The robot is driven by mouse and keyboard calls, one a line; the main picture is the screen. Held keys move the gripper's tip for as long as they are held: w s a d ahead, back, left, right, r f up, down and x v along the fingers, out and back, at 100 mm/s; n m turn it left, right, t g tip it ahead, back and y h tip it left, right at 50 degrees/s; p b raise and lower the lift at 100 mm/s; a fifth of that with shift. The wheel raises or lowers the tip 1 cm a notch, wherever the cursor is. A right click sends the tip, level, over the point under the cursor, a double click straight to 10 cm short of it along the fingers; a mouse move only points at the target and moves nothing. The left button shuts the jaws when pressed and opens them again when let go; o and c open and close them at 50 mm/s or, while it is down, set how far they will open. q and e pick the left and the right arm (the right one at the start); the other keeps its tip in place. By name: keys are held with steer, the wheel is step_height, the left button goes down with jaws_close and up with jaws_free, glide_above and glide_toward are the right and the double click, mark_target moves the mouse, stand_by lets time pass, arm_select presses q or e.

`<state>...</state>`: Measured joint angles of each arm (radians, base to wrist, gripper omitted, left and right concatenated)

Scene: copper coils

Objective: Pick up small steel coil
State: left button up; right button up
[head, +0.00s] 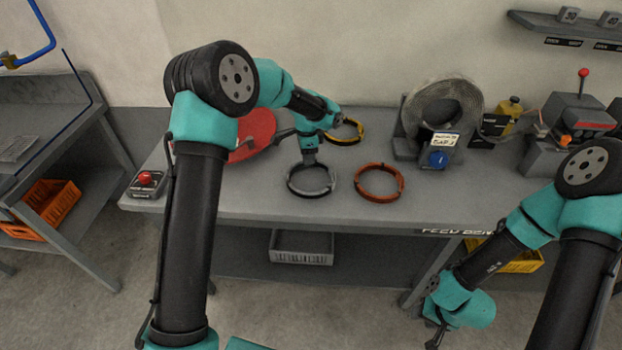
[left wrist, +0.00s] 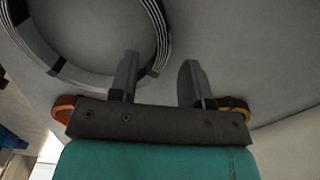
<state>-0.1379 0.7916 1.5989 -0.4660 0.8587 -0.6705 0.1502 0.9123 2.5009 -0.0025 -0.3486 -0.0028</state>
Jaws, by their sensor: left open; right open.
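The small steel coil (head: 290,184), a grey ring with dark bands, lies flat on the bench near its front edge. My left gripper (head: 310,160) is open and points down at the coil's far side. In the left wrist view the steel coil (left wrist: 80,78) fills the upper left. A banded part of its rim shows between the open fingers of my left gripper (left wrist: 157,80); whether they touch it I cannot tell. My right gripper (head: 436,338) is at the lower right, low in front of the bench, away from the coils.
An orange coil (head: 378,197) lies just right of the steel coil, and a yellow coil (head: 357,134) lies behind. A red disc (head: 252,135) and a red-button box (head: 147,182) are to the left. A large coil (head: 467,98) on a stand is at the back right.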

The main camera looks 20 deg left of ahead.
arm_select(q)
steer(key=shift+f, duration=1.35)
steer(key=shift+c, duration=0.2)
jaws_close()
